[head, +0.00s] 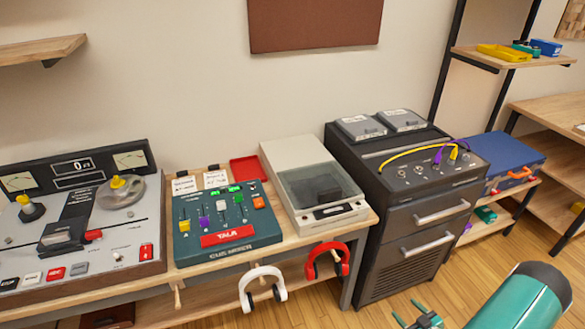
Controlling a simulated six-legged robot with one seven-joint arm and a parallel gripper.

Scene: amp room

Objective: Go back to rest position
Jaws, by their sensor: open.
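My gripper (421,316) shows at the bottom edge of the head view, right of centre. Its green and dark fingers are apart, and I see nothing between them. The lower part of it is cut off by the frame. It is over the wooden floor, in front of the dark drawer cabinet (432,245) and apart from it. My teal arm link is at its right.
A bench holds a tape machine (120,235), a teal mixer (222,250) and a turntable (312,190). White headphones (262,287) and red headphones (328,262) hang from its front. A blue case (500,160) stands on the right shelf. Open floor (395,295) lies before the cabinet.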

